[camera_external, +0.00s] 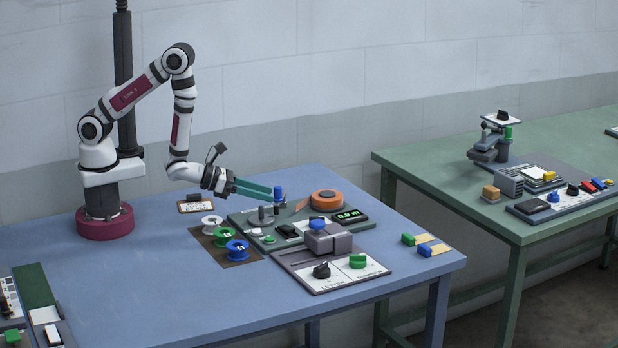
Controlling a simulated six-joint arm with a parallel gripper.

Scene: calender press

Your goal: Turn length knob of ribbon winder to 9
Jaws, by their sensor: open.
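The ribbon winder has a green base (357,227) with an orange ribbon roll (330,197) at its back right. Its black display (350,215) shows green digits that look like 0.0 M. A dark knob on a pale plate (286,231) sits at its front; whether this is the length knob, and its setting, is too small to tell. A green button (269,239) is left of it. My gripper (272,192), with long teal fingers, is open above the winder's back left.
Spools, white (212,220), green (224,235) and blue (238,250), stand on a brown mat left of the winder. In front is a grey press (328,240) with a black knob (321,270) and a green knob (357,261). The blue table's (170,280) front left is clear.

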